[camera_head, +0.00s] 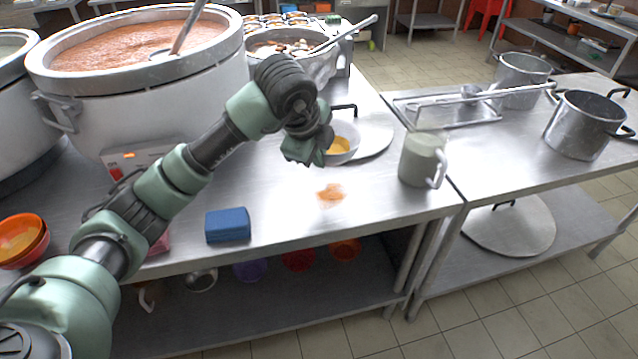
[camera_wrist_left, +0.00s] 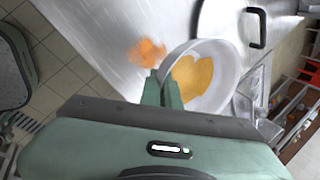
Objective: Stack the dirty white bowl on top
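The dirty white bowl (camera_head: 349,133) has yellow-orange residue inside and is on the steel counter, beside a round metal lid. It also shows in the left wrist view (camera_wrist_left: 225,62). My left gripper (camera_head: 307,158) is at the bowl's near left side. In the left wrist view its two fingers (camera_wrist_left: 162,88) are close together at the bowl's rim and look shut on it. Whether the bowl is off the counter is hard to tell. A stack of orange and red bowls (camera_head: 22,238) stands at the counter's left end. My right gripper is not in view.
An orange spill (camera_head: 330,195) and a blue sponge-like block (camera_head: 228,225) lie on the counter. The counter's front middle is mostly clear.

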